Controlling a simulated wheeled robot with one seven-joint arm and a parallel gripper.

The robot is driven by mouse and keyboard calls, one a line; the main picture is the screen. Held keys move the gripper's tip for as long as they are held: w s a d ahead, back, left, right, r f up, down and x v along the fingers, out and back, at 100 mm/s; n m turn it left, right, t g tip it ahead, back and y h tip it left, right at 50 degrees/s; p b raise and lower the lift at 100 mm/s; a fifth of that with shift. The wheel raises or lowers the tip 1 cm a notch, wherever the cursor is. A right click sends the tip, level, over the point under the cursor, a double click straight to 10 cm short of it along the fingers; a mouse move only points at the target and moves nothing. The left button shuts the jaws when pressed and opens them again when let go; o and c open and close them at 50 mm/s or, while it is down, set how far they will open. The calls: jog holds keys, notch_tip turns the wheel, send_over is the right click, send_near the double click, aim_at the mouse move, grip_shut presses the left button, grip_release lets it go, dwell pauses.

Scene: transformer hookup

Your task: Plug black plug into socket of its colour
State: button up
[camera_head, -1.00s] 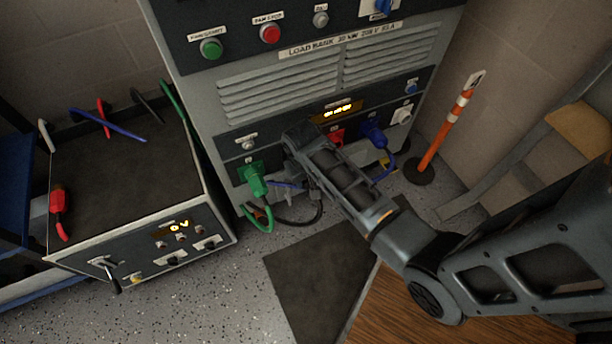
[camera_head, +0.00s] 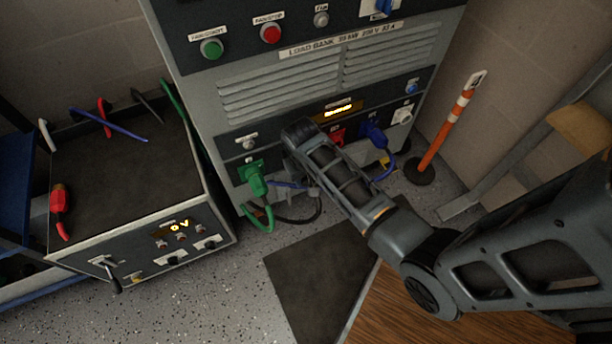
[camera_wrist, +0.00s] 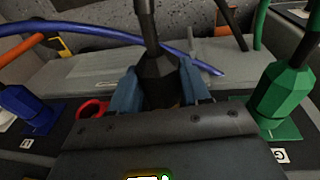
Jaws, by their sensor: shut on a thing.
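In the wrist view the black plug (camera_wrist: 158,78) stands between the two blue-grey fingers of my gripper (camera_wrist: 168,92), which is shut on it. Its cable rises out of the top of the picture. In the head view my wrist covers the plug and the panel area right of the green plug (camera_head: 252,179). The load bank's lower panel (camera_head: 232,142) is right at my gripper. The black socket is hidden, so I cannot tell how far the plug is in it.
The green plug also shows in the wrist view (camera_wrist: 283,92), close beside my gripper. A blue plug (camera_head: 374,134) sits on the other side, by a red socket (camera_head: 337,136). Cables hang below. A grey supply box (camera_head: 125,180) stands left and an orange-white post (camera_head: 447,132) right.

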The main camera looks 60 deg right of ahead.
jog(key=shift+w+d, duration=0.75)
jog(key=shift+w, duration=0.35)
jog(key=o, duration=1.4)
jog(key=shift+o, duration=0.2)
jog(key=shift+o, duration=1)
jog(key=shift+r, duration=0.1)
jog(key=shift+s+a+r+p, duration=0.1)
jog(key=shift+a+r+p, duration=0.1)
jog(key=shift+r+p, duration=1)
jog(key=shift+w+a+r+p, duration=0.1)
jog(key=shift+a+r+p, duration=0.1)
jog(key=shift+r+p, duration=1)
jog(key=shift+s+a+r+p, duration=0.1)
jog(key=shift+a+r+p, duration=0.1)
jog(key=shift+r+p, duration=1)
jog(key=shift+f, duration=0.25)
jog(key=shift+r, duration=0.1)
